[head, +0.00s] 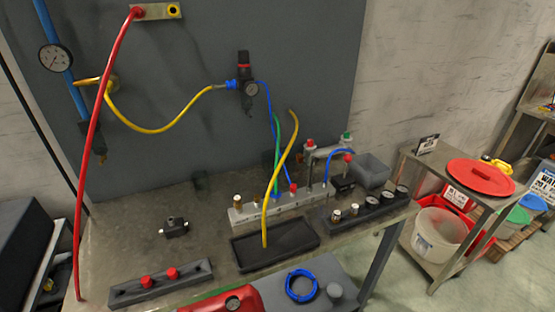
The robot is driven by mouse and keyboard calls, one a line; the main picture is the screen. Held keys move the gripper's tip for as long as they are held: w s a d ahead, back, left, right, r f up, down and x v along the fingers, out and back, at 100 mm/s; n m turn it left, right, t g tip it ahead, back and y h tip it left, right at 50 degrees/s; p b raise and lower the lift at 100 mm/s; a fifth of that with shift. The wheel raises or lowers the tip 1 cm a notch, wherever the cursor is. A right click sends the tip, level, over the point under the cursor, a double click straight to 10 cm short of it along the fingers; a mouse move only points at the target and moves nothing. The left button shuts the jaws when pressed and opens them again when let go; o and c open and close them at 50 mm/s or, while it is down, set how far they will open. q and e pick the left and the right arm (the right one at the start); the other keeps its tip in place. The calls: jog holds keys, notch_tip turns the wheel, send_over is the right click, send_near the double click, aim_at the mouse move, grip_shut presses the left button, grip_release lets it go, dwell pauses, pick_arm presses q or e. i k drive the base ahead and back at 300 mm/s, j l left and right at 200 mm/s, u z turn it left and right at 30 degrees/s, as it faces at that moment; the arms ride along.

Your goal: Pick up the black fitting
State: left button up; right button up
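A small black fitting (174,228) with pale metal ends lies on the grey workbench (140,255), left of the middle. Bare bench surrounds it, and nothing touches it from above. Neither of my grippers shows in the head view.
A black tray (250,252) lies right of the fitting, with a yellow hose (272,190) rising from it. A grey manifold bar (248,214) stands behind the tray. A dark strip with red caps (160,284) lies at the front. A blue tubing coil (302,285) is at front right.

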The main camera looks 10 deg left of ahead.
aim_at(173, 227)
jog(key=j+u, duration=0.1)
jog(key=u, duration=0.3)
jog(key=j+u, duration=0.1)
jog(key=u, duration=0.25)
jog(key=i+u, duration=0.1)
jog(key=u, duration=0.3)
